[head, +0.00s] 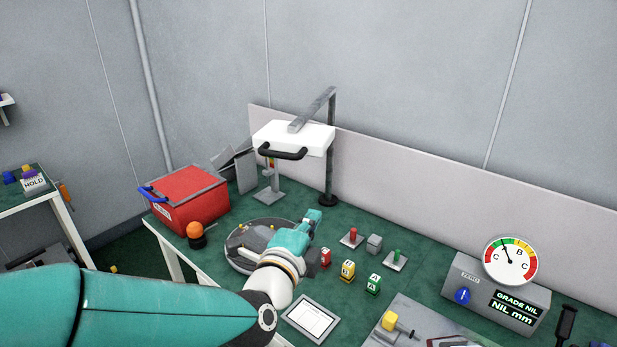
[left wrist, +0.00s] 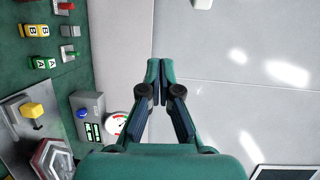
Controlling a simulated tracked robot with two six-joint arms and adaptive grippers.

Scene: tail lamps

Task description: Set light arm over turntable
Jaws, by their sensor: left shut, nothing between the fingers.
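The light arm (head: 313,108) is a grey bar on a dark upright post at the back of the bench. It carries a white lamp head (head: 300,136) with a black handle (head: 283,153) on its front. The round grey turntable (head: 234,262) lies on the bench below and to the left, with a dark grey part on it. My left arm covers its right side. My left gripper (head: 314,216) is shut and empty, below the lamp head and apart from the handle. The left wrist view shows its fingers (left wrist: 160,85) together against the pale wall. My right gripper is not in view.
A red bin (head: 190,205) and an orange dome (head: 196,231) stand left of the turntable. Lettered blocks (head: 348,270), a red-topped switch (head: 352,237) and a tablet (head: 311,319) lie to the right. A dial gauge box (head: 495,290) stands farther right.

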